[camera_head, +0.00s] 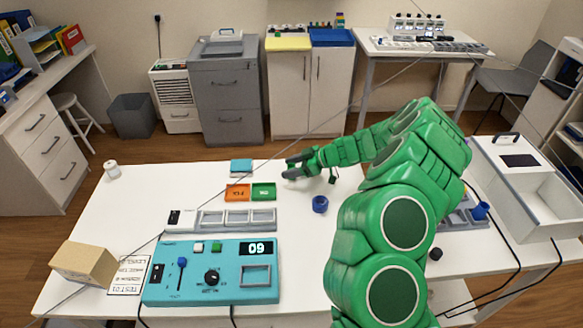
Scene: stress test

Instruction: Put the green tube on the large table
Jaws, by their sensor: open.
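The large white table (120,215) fills the middle of the view. My green arm reaches across its right half. My gripper (291,167) is near the table's far edge, pointing left, with its fingers apart and nothing visible between them. I cannot make out a green tube. My arm hides part of the table's right side. A short blue cylinder (320,204) stands on the table below and right of my gripper.
A teal control box (210,285), grey rack (236,219) and cardboard box (83,263) occupy the front. The table's left part is mostly clear.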

